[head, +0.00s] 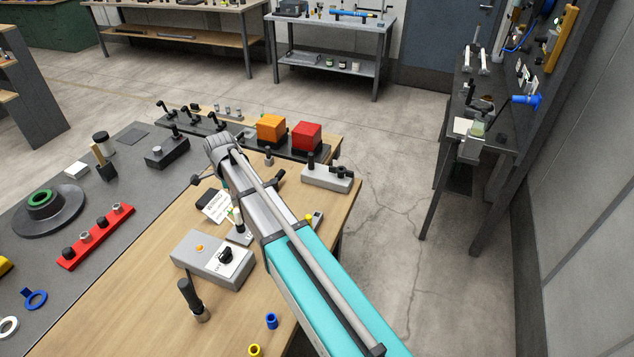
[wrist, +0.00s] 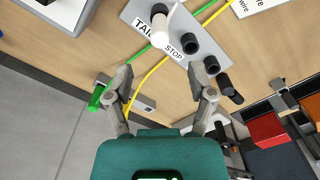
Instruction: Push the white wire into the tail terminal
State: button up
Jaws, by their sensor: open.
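In the wrist view a pale terminal plate carries a TAIL label (wrist: 146,29) and a STOP label (wrist: 175,51). Several black round terminals stand on it, one of them a black terminal (wrist: 190,43) beside STOP. A white cylindrical end, which looks like the white wire (wrist: 161,35), shows at the black terminal by TAIL; I cannot tell how deep it sits. My gripper (wrist: 163,84) is open and empty, its fingers apart, below the plate in the picture. In the head view my arm hides much of this area, and the fingers are not clear.
A green wire (wrist: 144,53) and a yellow wire (wrist: 151,72) cross near the plate. A grey box with a black knob (head: 213,259) stands nearby on the wooden bench. An orange block (head: 271,128) and a red block (head: 307,136) stand behind.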

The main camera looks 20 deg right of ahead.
jog(key=shift+r+p, duration=0.35)
jog(key=shift+r, duration=0.25)
jog(key=s+d+f+b, duration=0.1)
jog(key=s+d, duration=0.1)
jog(key=d, duration=1.1)
jog(key=s+d+f+b, duration=0.2)
jog(key=s+d, duration=0.1)
jog(key=d, duration=1)
jog(key=s+a+f+n+b, duration=0.2)
jog(key=s+a+n, duration=1.2)
jog(key=s+n, duration=0.2)
jog(key=shift+s+a+f+n+b, duration=0.35)
jog(key=shift+s+n+b, duration=0.05)
jog(key=shift+n, duration=0.6)
jog(key=shift+c, duration=1)
